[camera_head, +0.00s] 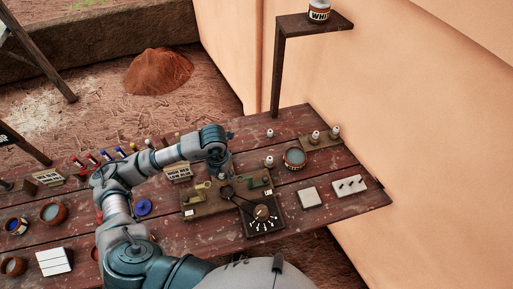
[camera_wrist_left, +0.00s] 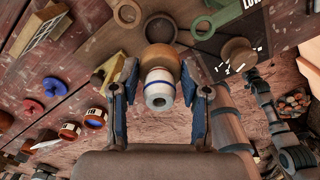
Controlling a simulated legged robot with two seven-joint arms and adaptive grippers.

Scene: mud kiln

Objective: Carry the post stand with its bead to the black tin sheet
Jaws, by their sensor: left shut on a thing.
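My left gripper (camera_head: 221,172) is over the table, by the near wooden board. In the left wrist view my left gripper (camera_wrist_left: 159,82) is shut on the post stand (camera_wrist_left: 158,90), a pale cylinder with a blue band, with its round brown bead (camera_wrist_left: 161,58) beside it. The head view mostly hides the held stand behind the wrist. A dark square sheet (camera_head: 273,229) with a round wooden piece and white marks lies on the table, right of the gripper; I cannot tell for sure that it is the black tin sheet.
A wooden board (camera_head: 203,207) with small fittings lies beside the dark sheet. A round bowl (camera_head: 294,158), a pale tile (camera_head: 309,198) and a pegged white plate (camera_head: 350,186) stand to the right. A shelf post (camera_head: 279,80) rises at the back. Bare planks lie between them.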

